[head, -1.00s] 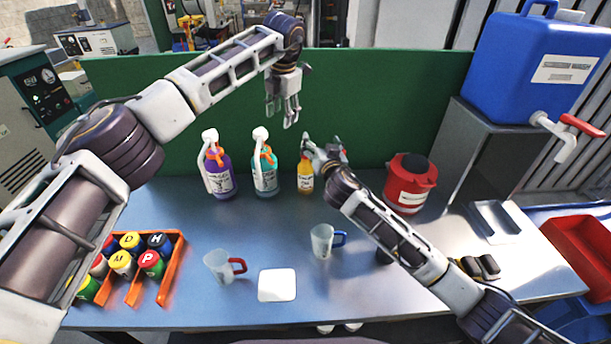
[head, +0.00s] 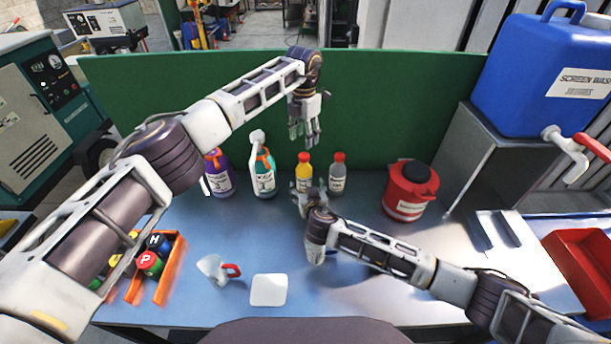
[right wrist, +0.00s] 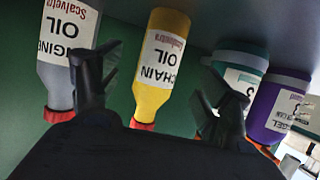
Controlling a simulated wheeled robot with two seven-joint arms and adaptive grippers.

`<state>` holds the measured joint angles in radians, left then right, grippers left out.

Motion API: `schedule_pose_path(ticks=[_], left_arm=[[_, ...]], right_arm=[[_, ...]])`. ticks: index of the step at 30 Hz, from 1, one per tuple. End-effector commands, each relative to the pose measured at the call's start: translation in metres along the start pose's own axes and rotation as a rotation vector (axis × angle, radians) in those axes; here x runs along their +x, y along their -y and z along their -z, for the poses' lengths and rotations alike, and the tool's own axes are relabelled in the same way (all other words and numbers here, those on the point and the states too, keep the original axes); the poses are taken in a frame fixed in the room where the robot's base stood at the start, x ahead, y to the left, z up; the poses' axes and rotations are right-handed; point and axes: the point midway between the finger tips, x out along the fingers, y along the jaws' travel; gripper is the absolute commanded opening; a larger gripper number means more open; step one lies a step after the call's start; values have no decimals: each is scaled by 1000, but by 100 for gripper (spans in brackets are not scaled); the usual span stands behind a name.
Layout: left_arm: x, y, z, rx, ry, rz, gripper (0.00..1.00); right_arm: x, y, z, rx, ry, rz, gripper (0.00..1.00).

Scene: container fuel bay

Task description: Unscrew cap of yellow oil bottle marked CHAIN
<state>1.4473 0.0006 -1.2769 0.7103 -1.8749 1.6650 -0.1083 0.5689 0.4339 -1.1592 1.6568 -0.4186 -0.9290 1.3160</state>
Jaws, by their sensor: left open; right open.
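The yellow oil bottle (head: 304,168) stands upright on the bench with its red cap (head: 304,156) on. In the right wrist view, the yellow bottle (right wrist: 160,68), labelled CHAIN OIL, appears upside down between the spread fingers, with a gap on both sides. My right gripper (head: 308,190) is open just in front of the bottle and hides its lower part in the head view. My left gripper (head: 303,140) is open, empty and pointing down, above the bottle's cap in the head view. I cannot tell its exact depth relative to the cap.
The grey ENGINE OIL bottle (head: 338,175) stands close right of the yellow one. A red can (head: 410,190) is to the right. A green panel (head: 400,110) closes the back.

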Motion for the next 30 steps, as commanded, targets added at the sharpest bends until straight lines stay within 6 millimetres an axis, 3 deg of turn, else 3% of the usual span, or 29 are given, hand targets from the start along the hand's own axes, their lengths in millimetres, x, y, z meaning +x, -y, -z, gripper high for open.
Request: schedule_pose_path(ticks=[16, 30], left_arm=[[1, 0, 0, 0, 0, 0, 50], [1, 0, 0, 0, 0, 0, 50]], right_arm=[[6, 0, -1, 1, 0, -1, 78], [38, 0, -1, -1, 0, -1, 78]])
